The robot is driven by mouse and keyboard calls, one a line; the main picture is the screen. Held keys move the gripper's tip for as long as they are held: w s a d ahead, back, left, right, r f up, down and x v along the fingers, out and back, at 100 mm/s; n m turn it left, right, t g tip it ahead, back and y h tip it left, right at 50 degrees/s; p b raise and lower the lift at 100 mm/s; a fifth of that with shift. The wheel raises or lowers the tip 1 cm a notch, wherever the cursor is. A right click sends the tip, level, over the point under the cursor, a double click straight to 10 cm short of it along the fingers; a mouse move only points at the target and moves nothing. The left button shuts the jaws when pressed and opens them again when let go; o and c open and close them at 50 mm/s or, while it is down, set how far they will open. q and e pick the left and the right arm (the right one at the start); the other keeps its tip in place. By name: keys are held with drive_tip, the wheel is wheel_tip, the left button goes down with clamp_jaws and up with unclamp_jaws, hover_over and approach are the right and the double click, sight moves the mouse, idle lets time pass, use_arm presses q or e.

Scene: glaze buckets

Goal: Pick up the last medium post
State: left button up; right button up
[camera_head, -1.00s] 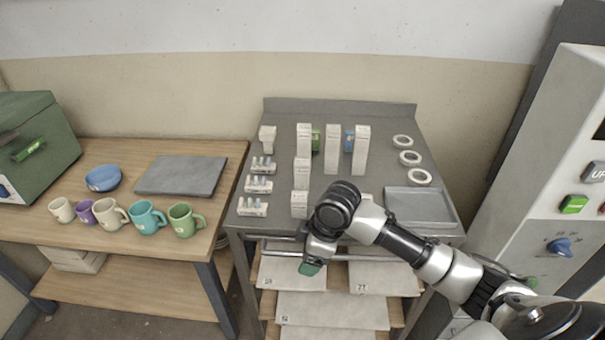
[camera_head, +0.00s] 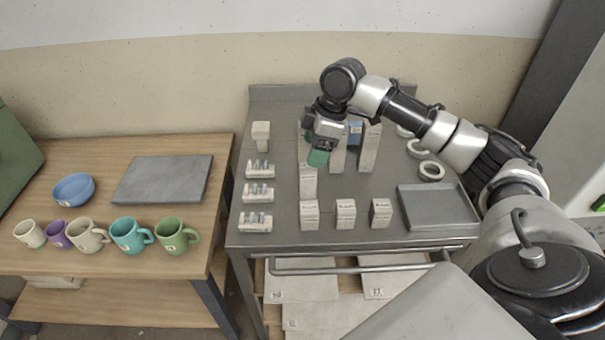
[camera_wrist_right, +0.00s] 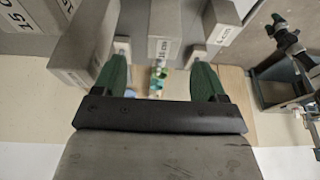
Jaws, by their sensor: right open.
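My right gripper (camera_head: 318,157) is above the grey metal table, with its green fingertips pointing down just above and behind the pale medium post (camera_head: 308,181). In the right wrist view my right gripper (camera_wrist_right: 160,82) is open with nothing gripped. A pale post (camera_wrist_right: 162,35) with a "10 cm" label appears between its fingers, ahead of the fingertips and apart from them. Tall posts (camera_head: 369,150) stand behind and to the right, partly hidden by my arm. Short posts (camera_head: 346,213) stand in a front row. My left gripper is not in view.
A large post labelled 15 cm (camera_wrist_right: 85,45) stands close to the left finger in the wrist view. White rings (camera_head: 431,171) and a grey tray (camera_head: 437,207) are at the table's right, small racks (camera_head: 257,193) at its left. Mugs (camera_head: 130,235) stand on the wooden table.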

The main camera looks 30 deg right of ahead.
sight(305, 172)
drive_tip(key=shift+s+a+f, duration=0.1)
drive_tip(key=shift+a+f, duration=0.05)
drive_tip(key=shift+f, duration=0.35)
drive_tip(key=shift+s+a+f, duration=0.1)
drive_tip(key=shift+a+f, duration=0.05)
drive_tip(key=shift+f, duration=0.3)
drive_tip(key=shift+w+f, duration=0.1)
drive_tip(key=shift+f, duration=0.15)
drive_tip(key=p+x, duration=0.1)
drive_tip(key=x, duration=0.3)
drive_tip(key=shift+w+a+f+p, duration=0.1)
drive_tip(key=shift+f+p, duration=0.15)
drive_tip(key=shift+p, duration=0.1)
drive_tip(key=shift+a+f, duration=0.1)
drive_tip(key=shift+f, duration=0.3)
drive_tip(key=shift+c, duration=1.4)
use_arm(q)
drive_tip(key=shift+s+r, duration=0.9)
use_arm(e)
drive_tip(key=shift+w, duration=0.1)
drive_tip(key=c, duration=0.9)
